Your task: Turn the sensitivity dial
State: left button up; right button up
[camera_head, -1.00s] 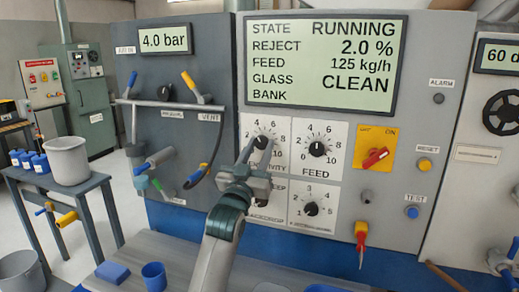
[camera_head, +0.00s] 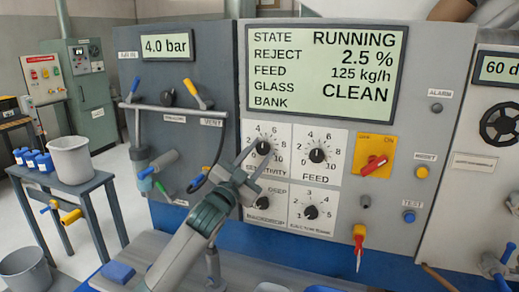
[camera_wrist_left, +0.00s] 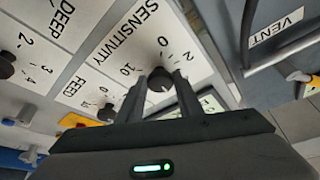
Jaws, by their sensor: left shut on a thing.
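The sensitivity dial (camera_head: 263,147) is a round black knob on a white scale plate marked 0 to 10, at the upper left of the dial group under the big screen. My left gripper (camera_head: 256,152) reaches up to it from below, with its fingers on either side of the knob. In the left wrist view the dial (camera_wrist_left: 160,79) sits between the two dark fingertips (camera_wrist_left: 160,88), which are shut on it. The fingers and knob hide part of the scale, and I cannot read the exact pointer setting. My right gripper is not in view.
The feed dial (camera_head: 316,155) is close on the right, and the backdrop dial (camera_head: 262,202) is just below, partly behind my gripper. The screen (camera_head: 322,73) reads RUNNING, reject 2.5 %, CLEAN. A yellow switch plate (camera_head: 375,143) with a red handle is further right.

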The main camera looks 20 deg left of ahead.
pick_arm(q)
jog(key=shift+m+h, duration=0.4)
jog(key=shift+m, duration=0.3)
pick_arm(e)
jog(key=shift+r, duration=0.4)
pick_arm(q)
jog(key=o, duration=1)
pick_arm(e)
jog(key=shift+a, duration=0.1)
pick_arm(q)
jog(key=shift+v, duration=0.8)
jog(key=shift+r+b+v, duration=0.2)
jog(key=shift+b+v, duration=1.05)
jog(key=shift+v, duration=2.7)
jog(key=shift+r+b+v, duration=0.2)
jog(key=shift+b+v, duration=1.05)
jog(key=shift+v, duration=2.65)
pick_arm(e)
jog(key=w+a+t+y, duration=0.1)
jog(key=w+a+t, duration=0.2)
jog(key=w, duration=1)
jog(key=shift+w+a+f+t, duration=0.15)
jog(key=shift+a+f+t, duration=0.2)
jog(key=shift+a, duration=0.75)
pick_arm(q)
jog(key=shift+s+a, duration=0.1)
jog(key=shift+s, duration=0.05)
